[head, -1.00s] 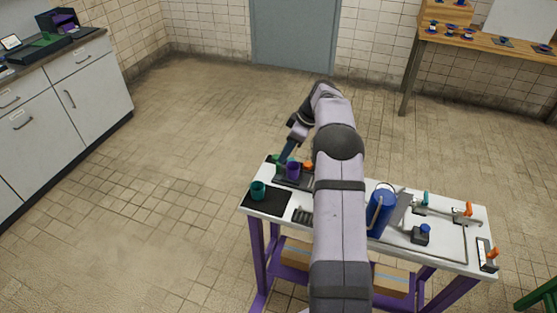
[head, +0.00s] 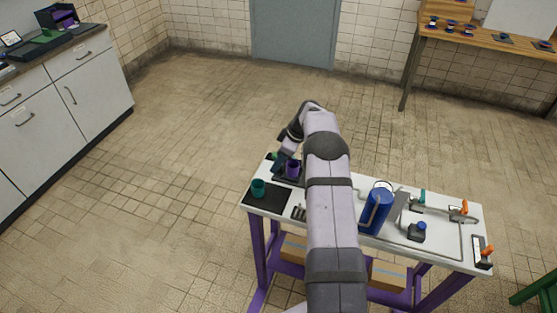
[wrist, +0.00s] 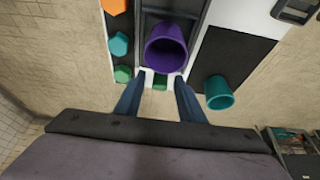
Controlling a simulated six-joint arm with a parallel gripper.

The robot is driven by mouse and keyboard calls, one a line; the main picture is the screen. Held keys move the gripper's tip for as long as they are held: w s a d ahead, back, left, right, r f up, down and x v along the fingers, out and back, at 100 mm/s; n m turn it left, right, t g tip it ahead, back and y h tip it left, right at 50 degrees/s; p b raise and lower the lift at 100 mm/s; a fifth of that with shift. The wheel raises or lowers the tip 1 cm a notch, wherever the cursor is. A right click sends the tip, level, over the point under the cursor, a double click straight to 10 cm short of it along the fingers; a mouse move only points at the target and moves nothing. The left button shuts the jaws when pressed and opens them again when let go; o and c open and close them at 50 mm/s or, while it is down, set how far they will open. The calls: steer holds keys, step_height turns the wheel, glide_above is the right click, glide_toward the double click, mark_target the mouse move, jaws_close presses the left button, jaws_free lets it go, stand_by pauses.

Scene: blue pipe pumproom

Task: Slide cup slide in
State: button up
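A purple cup (wrist: 166,48) stands on a dark track with pale edges (wrist: 197,40) on the bench. It also shows in the head view (head: 293,170). My gripper (wrist: 161,77) is open in the wrist view, its two blue fingers apart and pointing toward the cup's near side. Nothing is gripped between them. A small green piece (wrist: 160,85) shows in the gap between the fingers. A teal cup (wrist: 218,92) stands on a black mat (wrist: 236,52) beside the track; both also show in the head view. In the head view my wrist partly hides the track.
Orange (wrist: 115,6), teal (wrist: 119,43) and green (wrist: 123,74) knobs line the track's other side. A blue canister (head: 377,208) and several fittings stand on the bench's right. Bare floor lies beyond the bench's left edge.

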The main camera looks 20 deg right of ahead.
jaws_close()
steer(key=s+d+b, duration=0.3)
steer(key=s+d, duration=0.3)
steer(key=shift+s+d, duration=0.1)
steer(key=shift+d, duration=0.05)
jaws_free()
steer(key=shift+s+d, duration=0.1)
steer(key=shift+r, duration=0.1)
